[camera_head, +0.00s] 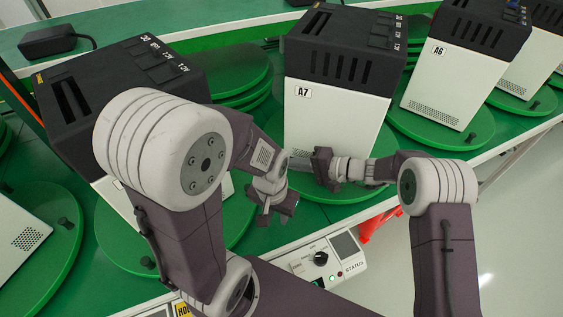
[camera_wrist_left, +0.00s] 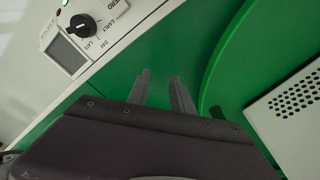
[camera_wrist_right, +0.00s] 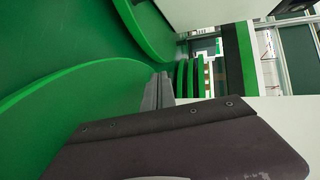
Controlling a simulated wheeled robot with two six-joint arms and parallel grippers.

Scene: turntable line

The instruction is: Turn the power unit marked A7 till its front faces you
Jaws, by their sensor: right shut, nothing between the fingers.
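The power unit marked A7 (camera_head: 340,125) is a tall white case with a black top. It stands on a green turntable (camera_head: 345,212) right of centre in the head view, its A7 label high on the pale side turned toward me. My right gripper (camera_head: 318,168) is shut and empty in front of the case's lower part; I cannot tell whether it touches. It shows in the right wrist view (camera_wrist_right: 158,90) with its fingers together. My left gripper (camera_head: 276,205) is open and empty, left of and below the A7 case. Its parted fingers show in the left wrist view (camera_wrist_left: 161,88).
Unit A6 (camera_head: 455,85) stands on its own turntable to the right. Another black-topped unit (camera_head: 120,75) stands at left, partly hidden by my left arm. A status panel with a knob (camera_head: 321,258) is at the table's front edge. A black adapter (camera_head: 48,40) lies at the back left.

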